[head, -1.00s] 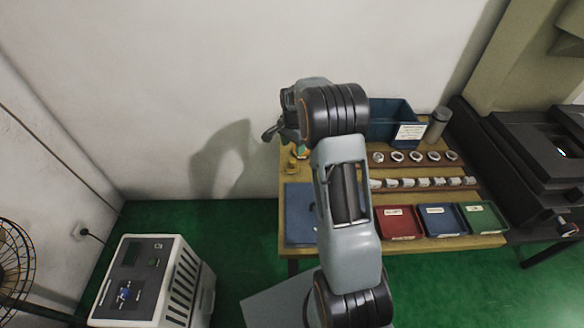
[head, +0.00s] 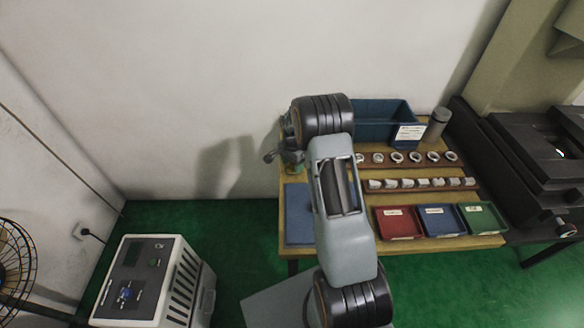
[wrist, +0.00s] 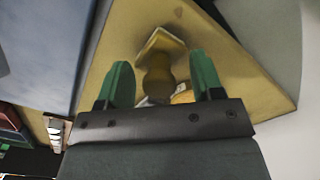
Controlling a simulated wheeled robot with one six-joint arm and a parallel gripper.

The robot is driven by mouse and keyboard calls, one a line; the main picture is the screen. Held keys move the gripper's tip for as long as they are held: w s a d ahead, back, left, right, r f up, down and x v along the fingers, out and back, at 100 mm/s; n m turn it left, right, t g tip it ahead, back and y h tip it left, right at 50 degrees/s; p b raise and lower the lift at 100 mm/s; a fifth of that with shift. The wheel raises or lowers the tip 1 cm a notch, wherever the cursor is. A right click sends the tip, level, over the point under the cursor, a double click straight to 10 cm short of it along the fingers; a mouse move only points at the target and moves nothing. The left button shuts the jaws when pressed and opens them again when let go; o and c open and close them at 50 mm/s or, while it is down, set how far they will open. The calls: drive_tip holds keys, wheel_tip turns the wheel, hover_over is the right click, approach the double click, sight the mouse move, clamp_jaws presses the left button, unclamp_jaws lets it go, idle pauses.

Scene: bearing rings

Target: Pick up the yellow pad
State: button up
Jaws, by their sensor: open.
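In the wrist view a yellow-brown square piece (wrist: 163,41) lies on the wooden table beyond my gripper (wrist: 160,70). A rounded knob-like part (wrist: 158,82) of similar colour shows in front of it, between the green fingers. A brighter yellow patch (wrist: 183,96) shows low between the fingers, partly hidden by the gripper's dark bar. I cannot tell for certain which of these yellow shapes is the pad. My gripper is open, with nothing visibly clamped. In the head view my gripper (head: 278,153) is over the table's back left corner, and my arm hides much there.
The wooden table (head: 470,214) holds a blue mat (head: 299,213), a blue bin (head: 374,131), a grey cylinder (head: 437,122), rows of rings, and red (head: 396,222), blue (head: 440,220) and green (head: 482,217) trays. A white wall stands behind the table.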

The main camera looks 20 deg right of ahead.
drive_tip(key=shift+c, duration=0.2)
drive_tip(key=c, duration=1)
drive_tip(key=shift+r, duration=0.15)
drive_tip(key=shift+r, duration=0.55)
drive_tip(key=s+d+r, duration=0.2)
drive_tip(key=s+r, duration=0.2)
drive_tip(key=s+d+r+b, duration=0.1)
drive_tip(key=s+d+r, duration=0.1)
drive_tip(key=s+r, duration=0.1)
drive_tip(key=s+d+r, duration=0.3)
drive_tip(key=s+r, duration=0.1)
drive_tip(key=s, duration=0.1)
drive_tip(key=shift+s+r, duration=0.15)
drive_tip(key=shift+r, duration=0.2)
drive_tip(key=o, duration=0.3)
drive_tip(key=shift+c, duration=0.9)
